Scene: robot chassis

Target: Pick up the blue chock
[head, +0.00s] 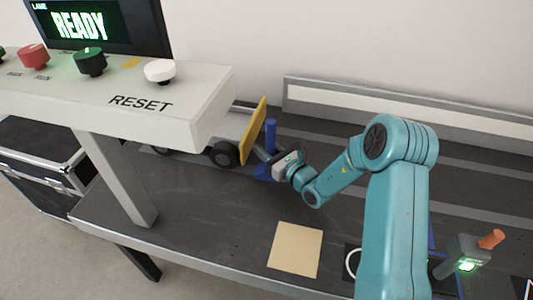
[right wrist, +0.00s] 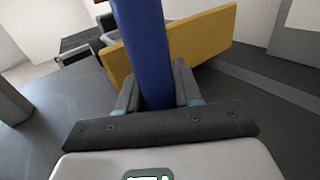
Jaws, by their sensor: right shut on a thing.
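The blue chock (head: 270,132) stands on the dark bench top beside a small cart's yellow plate (head: 254,132). It has an upright blue post and a blue foot low down, partly hidden by my right gripper (head: 264,156). In the right wrist view the blue post (right wrist: 142,45) rises between the two grey fingers of my right gripper (right wrist: 157,88), which are shut on it. The yellow plate (right wrist: 205,34) is just behind the post there. Whether the foot touches the bench is hard to tell. My left gripper is not in view.
The cart's black wheel (head: 224,154) is left of the chock. A console with a white RESET button (head: 160,71) overhangs the bench at left. A tan square (head: 296,250) lies in front, and a lit device with an orange handle (head: 468,257) stands at right. A low rail (head: 400,108) runs behind.

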